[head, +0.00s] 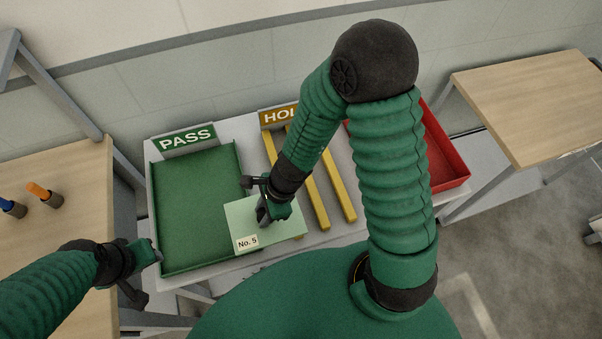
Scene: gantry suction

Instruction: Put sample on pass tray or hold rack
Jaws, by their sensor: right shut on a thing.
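The sample is a pale green flat sheet labelled "No. 5" (285,228). My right gripper (265,214) is shut on it. The sheet overlaps the lower right corner of the green pass tray (195,200) and reaches toward the hold rack; I cannot tell whether it touches either. The pass tray has a "PASS" sign (187,139) at its back and is otherwise empty. The hold rack has yellow bars (340,187) and a partly hidden "HOL" sign (279,116). My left gripper (150,270) is at the tray's lower left edge; its jaw state is unclear.
A red tray (447,165) stands right of the hold rack, partly behind my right arm. A wooden table (535,100) is at the right. Another wooden table (60,240) at the left holds a blue item (12,207) and an orange one (42,193).

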